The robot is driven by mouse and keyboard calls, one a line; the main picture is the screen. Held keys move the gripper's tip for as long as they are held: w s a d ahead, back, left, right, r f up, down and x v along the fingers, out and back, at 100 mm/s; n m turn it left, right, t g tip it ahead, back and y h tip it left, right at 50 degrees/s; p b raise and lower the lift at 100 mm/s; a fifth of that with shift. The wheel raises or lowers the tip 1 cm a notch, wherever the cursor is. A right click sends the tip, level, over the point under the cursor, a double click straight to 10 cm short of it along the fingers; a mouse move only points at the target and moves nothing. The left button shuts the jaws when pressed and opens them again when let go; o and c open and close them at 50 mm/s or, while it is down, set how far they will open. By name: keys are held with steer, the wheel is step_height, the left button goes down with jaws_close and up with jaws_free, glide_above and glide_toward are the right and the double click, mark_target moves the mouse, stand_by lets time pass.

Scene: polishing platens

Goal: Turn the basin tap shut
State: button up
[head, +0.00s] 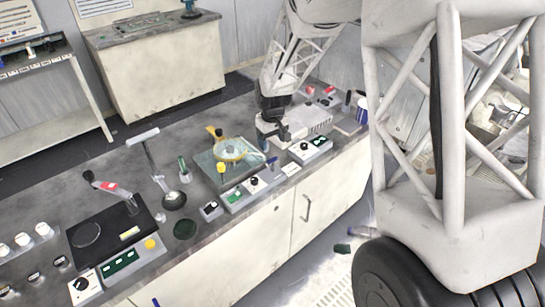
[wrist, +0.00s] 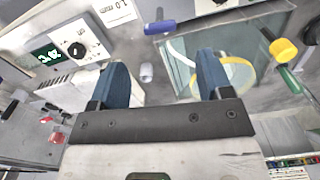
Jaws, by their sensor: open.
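A square glass-sided basin (head: 206,167) stands on the bench with a yellow ring inside it. It also shows in the wrist view (wrist: 180,65), right of centre. A small blue-handled fitting (head: 272,160) beside the basin looks like the tap; it shows at the top of the wrist view (wrist: 160,27). I cannot tell how far it is turned. My gripper (head: 273,138) is over the bench right of the basin. In the wrist view its two blue fingers (wrist: 164,78) are apart with nothing held between them. A small pale cap (wrist: 147,73) shows beyond the gap, apart from the fingers.
Control boxes with knobs (head: 254,184) line the bench front by the basin. A grey ribbed unit (head: 310,122) stands close right of my gripper.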

mark_target(273, 165)
steer(key=shift+f, duration=3.8)
steer(key=shift+c, duration=0.3)
steer(key=c, duration=0.9)
steer(key=shift+o, duration=0.2)
